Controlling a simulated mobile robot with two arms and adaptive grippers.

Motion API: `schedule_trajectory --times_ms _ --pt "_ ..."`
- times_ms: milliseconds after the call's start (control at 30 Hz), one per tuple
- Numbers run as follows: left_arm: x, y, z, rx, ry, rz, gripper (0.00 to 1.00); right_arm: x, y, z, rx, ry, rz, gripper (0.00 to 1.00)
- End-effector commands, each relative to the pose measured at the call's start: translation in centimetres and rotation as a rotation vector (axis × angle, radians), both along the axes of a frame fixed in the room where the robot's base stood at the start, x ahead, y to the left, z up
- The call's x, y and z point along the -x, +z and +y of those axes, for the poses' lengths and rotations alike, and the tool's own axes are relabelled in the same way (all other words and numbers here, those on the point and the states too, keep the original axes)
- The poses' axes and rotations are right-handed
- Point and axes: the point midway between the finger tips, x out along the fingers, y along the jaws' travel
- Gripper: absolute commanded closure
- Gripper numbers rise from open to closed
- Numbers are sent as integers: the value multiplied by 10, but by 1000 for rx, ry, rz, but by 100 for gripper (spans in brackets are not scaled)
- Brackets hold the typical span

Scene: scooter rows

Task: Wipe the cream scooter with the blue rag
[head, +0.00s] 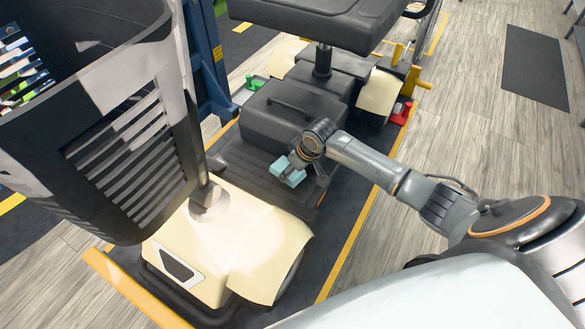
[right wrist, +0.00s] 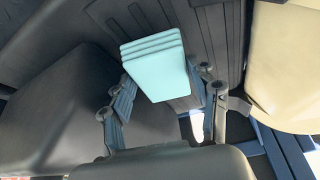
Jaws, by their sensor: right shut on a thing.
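The cream scooter (head: 240,240) stands at the centre left of the head view, with cream front and rear covers, a dark footwell, a black seat and a black front basket. Its cream front cover also shows at the right of the right wrist view (right wrist: 284,65). The blue rag (head: 288,171), a light blue folded block, is in my right gripper (head: 305,172) over the footwell. In the right wrist view the rag (right wrist: 155,62) sits between the fingers of the gripper (right wrist: 165,100). I cannot tell whether the rag touches the scooter. My left gripper is not in view.
The black basket (head: 95,120) rises high at the left. The black seat (head: 325,20) overhangs the rear. A blue post (head: 208,65) stands behind the scooter. A dark mat (head: 535,67) lies at the upper right; the wooden floor between is clear.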

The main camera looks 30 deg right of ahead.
Motion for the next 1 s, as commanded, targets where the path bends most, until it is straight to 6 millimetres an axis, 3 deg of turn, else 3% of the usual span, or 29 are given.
schedule_trajectory --times_ms 1000 --pt "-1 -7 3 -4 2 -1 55 0 -17 0 0 0 1 65"
